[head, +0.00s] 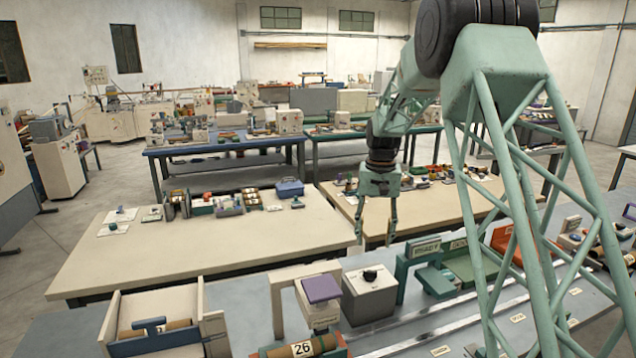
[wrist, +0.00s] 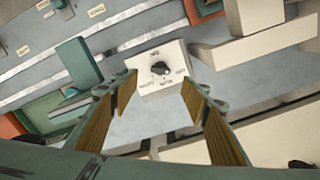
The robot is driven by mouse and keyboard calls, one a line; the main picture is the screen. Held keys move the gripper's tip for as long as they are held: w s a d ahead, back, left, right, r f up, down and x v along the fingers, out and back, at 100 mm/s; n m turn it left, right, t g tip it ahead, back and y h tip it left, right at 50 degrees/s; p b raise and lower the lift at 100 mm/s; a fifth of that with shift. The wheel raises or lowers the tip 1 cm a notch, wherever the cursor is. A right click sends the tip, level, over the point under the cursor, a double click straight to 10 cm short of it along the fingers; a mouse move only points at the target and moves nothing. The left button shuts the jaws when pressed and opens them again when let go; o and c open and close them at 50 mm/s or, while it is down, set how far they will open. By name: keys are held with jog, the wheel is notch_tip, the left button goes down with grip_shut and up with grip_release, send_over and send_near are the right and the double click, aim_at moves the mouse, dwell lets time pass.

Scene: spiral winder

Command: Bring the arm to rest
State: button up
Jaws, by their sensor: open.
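My gripper (head: 376,222) hangs at the end of my green arm in the head view, pointing down, above the gap between the beige tables and the grey bench in front. Its two fingers are spread apart with nothing between them. In the wrist view my gripper (wrist: 157,105) shows its two fingers with brown inner pads, open and empty. Beyond the fingertips is a white control box (wrist: 160,72) with a black rotary knob. The same box (head: 369,300) stands on the grey bench in the head view, apart from the fingers.
A beige table (head: 190,245) stands left of my gripper, with small parts at its back edge. Machines on blue tables stand farther back.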

jog(key=s+r+n+t+b, duration=0.1)
jog(key=s+r+b, duration=0.1)
jog(key=s+r, duration=1)
jog(key=s+r+t+b, duration=0.1)
jog(key=s+r, duration=0.7)
jog(key=s, duration=0.8)
jog(key=s+f+n+t+b, duration=0.1)
jog(key=s+f+b, duration=0.2)
jog(key=s, duration=3)
jog(key=shift+s+f+t, duration=0.3)
jog(key=shift+f+t, duration=0.1)
jog(key=shift+f, duration=0.1)
